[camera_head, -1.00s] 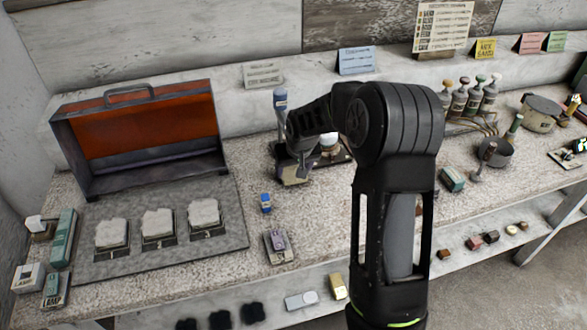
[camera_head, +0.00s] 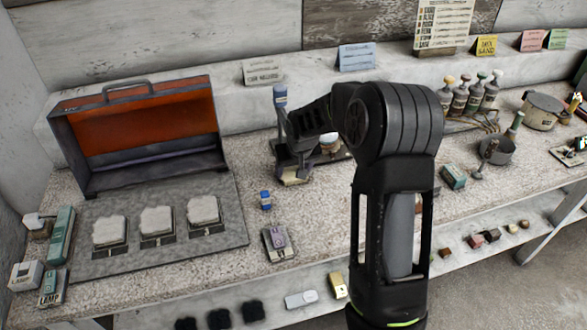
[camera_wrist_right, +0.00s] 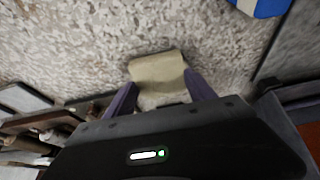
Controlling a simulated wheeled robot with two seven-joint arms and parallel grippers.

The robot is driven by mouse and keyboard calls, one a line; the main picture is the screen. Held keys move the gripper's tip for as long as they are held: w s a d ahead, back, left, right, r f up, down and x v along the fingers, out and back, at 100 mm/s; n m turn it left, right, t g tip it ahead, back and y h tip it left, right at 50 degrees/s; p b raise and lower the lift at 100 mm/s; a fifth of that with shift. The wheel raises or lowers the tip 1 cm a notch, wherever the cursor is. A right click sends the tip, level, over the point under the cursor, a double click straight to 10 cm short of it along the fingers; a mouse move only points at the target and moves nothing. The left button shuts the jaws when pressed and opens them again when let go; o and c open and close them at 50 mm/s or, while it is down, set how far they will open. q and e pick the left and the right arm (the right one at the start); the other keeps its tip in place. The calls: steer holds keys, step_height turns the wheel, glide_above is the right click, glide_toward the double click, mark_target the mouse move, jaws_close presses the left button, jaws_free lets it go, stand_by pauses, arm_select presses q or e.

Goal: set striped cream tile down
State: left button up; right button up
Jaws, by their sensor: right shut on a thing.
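The cream tile (camera_wrist_right: 158,73) shows in the right wrist view as a plain pale block with rounded corners; I cannot make out its stripes. My right gripper (camera_wrist_right: 160,86) is shut on it, with one purple-grey finger at each side. Speckled counter lies behind the tile, and I cannot tell whether the two touch. In the head view my right arm reaches over the counter (camera_head: 215,270) and bends left; the tile cannot be made out there. My left gripper is not in view.
An open case with an orange-red lining (camera_head: 145,130) stands at left, behind a grey board (camera_head: 225,240) with three numbered white blocks. A small blue bottle (camera_head: 265,200) and a grey-purple item (camera_head: 277,242) are right of the board. Bare counter lies between and around them.

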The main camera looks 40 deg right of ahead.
steer(key=o, duration=1.7)
steer(key=shift+r, duration=0.1)
steer(key=shift+r+p, duration=1.3)
steer(key=shift+r, duration=0.6)
